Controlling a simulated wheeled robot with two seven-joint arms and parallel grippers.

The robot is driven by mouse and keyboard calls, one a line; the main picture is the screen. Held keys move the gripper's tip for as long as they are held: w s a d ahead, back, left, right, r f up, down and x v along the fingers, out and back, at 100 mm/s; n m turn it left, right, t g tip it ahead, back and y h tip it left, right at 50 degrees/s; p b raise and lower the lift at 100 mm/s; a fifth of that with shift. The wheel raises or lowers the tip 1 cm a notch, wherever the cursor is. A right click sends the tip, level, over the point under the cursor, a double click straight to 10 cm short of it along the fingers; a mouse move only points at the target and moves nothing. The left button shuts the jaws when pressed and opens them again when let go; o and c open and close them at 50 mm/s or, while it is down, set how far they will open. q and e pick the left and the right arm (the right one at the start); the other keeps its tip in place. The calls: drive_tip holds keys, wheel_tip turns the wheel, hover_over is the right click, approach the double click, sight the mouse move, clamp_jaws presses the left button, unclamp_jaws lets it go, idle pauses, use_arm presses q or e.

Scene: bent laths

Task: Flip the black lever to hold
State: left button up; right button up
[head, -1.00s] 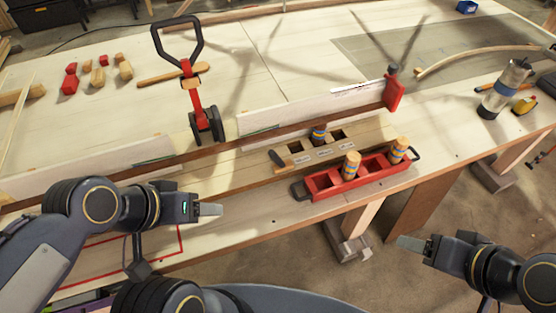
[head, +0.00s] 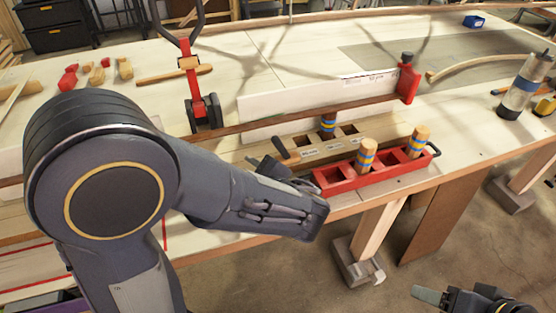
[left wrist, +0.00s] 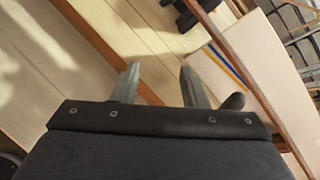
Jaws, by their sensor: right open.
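The black lever (head: 281,147) sticks up at the left end of a wooden block (head: 325,149) with slots and small labels, whose print is too small to read. My left gripper (left wrist: 158,74) is open, its two fingers apart with nothing between them. In the head view my left arm covers most of it, close to the left end of the block. In the left wrist view a dark rounded end (left wrist: 234,101) shows beside the right finger; I cannot tell if it is the lever or if they touch. My right gripper (head: 431,296) is open and empty, low at the right, off the table.
A red tray (head: 345,182) with wooden pegs stands in front of the block. A white board (head: 290,117) stands behind it, with a red clamp (head: 191,75) to the left. A bottle (head: 520,90) stands at the right. Loose wooden pieces lie at the back left.

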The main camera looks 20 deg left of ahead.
sight(279, 146)
use_arm(q)
drive_tip(key=w+d+m+t, duration=0.1)
drive_tip(key=d+t, duration=0.1)
drive_tip(key=w+d+m+t+b, duration=0.1)
drive_tip(key=d+m+t, duration=0.1)
drive_tip(key=d, duration=0.1)
drive_tip(key=w+d+r+m+t, duration=0.1)
drive_tip(key=d, duration=0.2)
drive_tip(key=shift+d+r+m+t, duration=0.1)
drive_tip(key=shift+m+t, duration=0.3)
drive_tip(key=shift+h, duration=0.3)
drive_tip(key=x, duration=0.7)
drive_tip(key=shift+w+d+r, duration=0.1)
drive_tip(key=shift+w+r, duration=0.15)
drive_tip(key=shift+w, duration=0.2)
clamp_jaws()
